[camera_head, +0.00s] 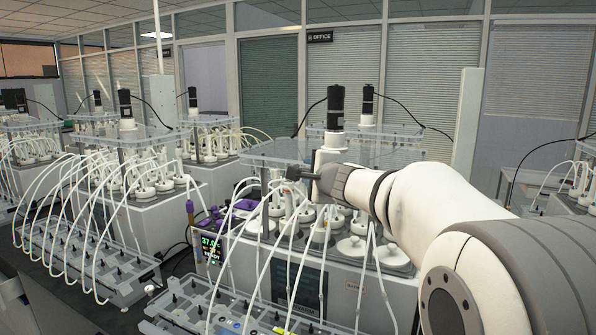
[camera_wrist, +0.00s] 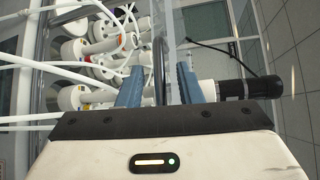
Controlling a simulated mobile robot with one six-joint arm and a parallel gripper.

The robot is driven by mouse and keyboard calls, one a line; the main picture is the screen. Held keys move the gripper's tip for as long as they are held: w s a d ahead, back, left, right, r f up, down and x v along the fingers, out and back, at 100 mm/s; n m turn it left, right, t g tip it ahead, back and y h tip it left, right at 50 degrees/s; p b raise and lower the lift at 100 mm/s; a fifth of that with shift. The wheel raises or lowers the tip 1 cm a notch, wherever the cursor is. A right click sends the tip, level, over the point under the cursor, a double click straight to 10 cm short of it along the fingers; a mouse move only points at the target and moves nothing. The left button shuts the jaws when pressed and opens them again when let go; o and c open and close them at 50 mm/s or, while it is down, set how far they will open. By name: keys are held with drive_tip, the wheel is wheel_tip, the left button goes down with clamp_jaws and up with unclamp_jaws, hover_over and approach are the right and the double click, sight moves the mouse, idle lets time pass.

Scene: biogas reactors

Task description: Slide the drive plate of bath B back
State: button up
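The nearest bath (camera_head: 345,285) stands in front of me; I cannot read a letter on it. Its clear drive plate (camera_head: 275,160) lies level above the white bottle caps, with a motor (camera_head: 335,105) standing upright on it. My gripper (camera_head: 303,174) is at the plate's height, in front of the motor as seen from the head. In the wrist view, the two blue fingers (camera_wrist: 158,80) stand apart. A clear plate edge (camera_wrist: 172,35) and a dark curved strip show between them, with a gap on the left finger's side. Contact with the right finger is unclear.
White tubes (camera_head: 262,270) run from the bottles to a clear valve tray (camera_head: 205,310) in front. A lit display (camera_head: 210,248) and purple caps (camera_head: 215,218) are at the bath's left. Other baths (camera_head: 140,200) stand left and behind. My arm hides the right side.

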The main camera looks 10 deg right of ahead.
drive_tip(key=shift+w+a+f, duration=0.15)
drive_tip(key=shift+w, duration=0.55)
drive_tip(key=shift+c, duration=0.5)
clamp_jaws()
